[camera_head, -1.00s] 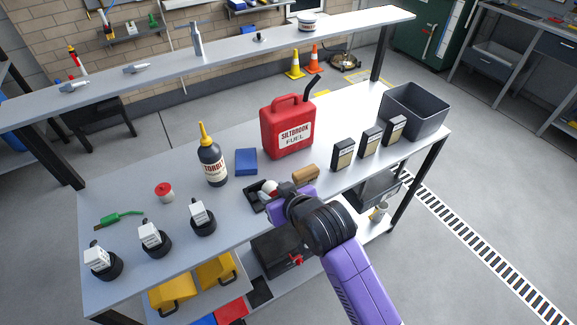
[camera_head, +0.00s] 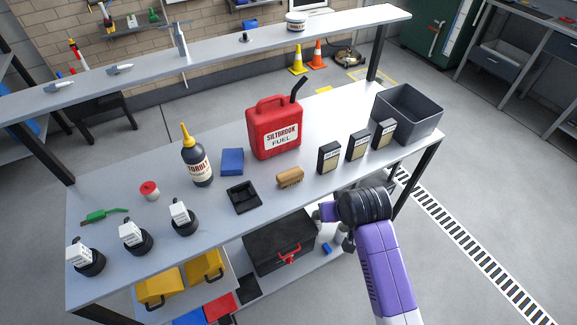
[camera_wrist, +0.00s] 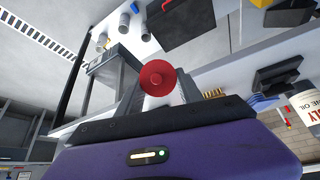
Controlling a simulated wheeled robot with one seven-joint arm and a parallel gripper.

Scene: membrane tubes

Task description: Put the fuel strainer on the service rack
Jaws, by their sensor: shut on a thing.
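My gripper (camera_wrist: 158,95) is shut on a white part with a round red end, which I take to be the fuel strainer (camera_wrist: 158,76). In the head view my gripper (camera_head: 327,211) is at the bench's front edge, right of centre. There my wrist hides the held part. A black tray (camera_head: 243,197) on the bench is empty.
The lower shelf holds a black toolbox (camera_head: 280,243) and several pale cylinders (camera_wrist: 123,22).

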